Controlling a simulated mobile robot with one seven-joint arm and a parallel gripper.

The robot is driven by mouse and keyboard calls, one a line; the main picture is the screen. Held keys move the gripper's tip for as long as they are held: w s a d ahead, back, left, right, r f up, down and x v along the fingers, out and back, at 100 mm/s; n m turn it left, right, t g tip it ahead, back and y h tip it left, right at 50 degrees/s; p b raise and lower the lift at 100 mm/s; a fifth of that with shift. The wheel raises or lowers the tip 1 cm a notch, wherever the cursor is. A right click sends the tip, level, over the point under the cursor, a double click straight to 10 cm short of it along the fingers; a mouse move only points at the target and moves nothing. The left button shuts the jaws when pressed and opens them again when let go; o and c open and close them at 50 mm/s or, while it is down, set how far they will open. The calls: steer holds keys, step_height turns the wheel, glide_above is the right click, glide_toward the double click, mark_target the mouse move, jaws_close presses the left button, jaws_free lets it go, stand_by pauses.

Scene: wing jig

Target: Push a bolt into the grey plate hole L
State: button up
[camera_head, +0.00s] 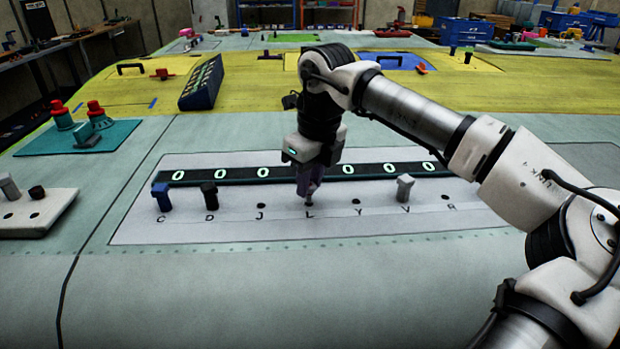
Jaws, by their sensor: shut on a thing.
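The grey plate (270,232) lies in the middle of the panel, with lettered holes C, D, J, L, Y, V and R in a row. My gripper (309,190) points down just above the letter L. It is shut on a bolt (309,203), of which only a small dark lower end shows. The bolt's tip is at or just over hole L; I cannot tell whether it has entered. A blue bolt (161,198) stands at C, a black bolt (209,196) at D and a grey bolt (404,188) at V. Holes J (261,205) and Y (356,200) are empty.
A dark strip with green zeros (235,174) runs behind the holes. A pale block (40,214) with a grey and a black bolt lies at the left. A teal plate (50,140) with red-topped parts is behind it. My arm covers the right side. The front panel is clear.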

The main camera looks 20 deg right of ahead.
steer(key=shift+f+b, duration=0.85)
steer(key=shift+f, duration=0.35)
steer(key=o, duration=1)
steer(key=shift+o, duration=0.2)
steer(key=shift+r, duration=0.15)
step_height(320, 180, up, 14)
steer(key=s+d+b, duration=0.1)
steer(key=shift+s+f+b, duration=0.25)
steer(key=shift+s+b, duration=0.1)
steer(key=shift+s, duration=0.05)
steer(key=shift+d, duration=0.1)
step_height(320, 180, up, 7)
steer(key=p, duration=0.7)
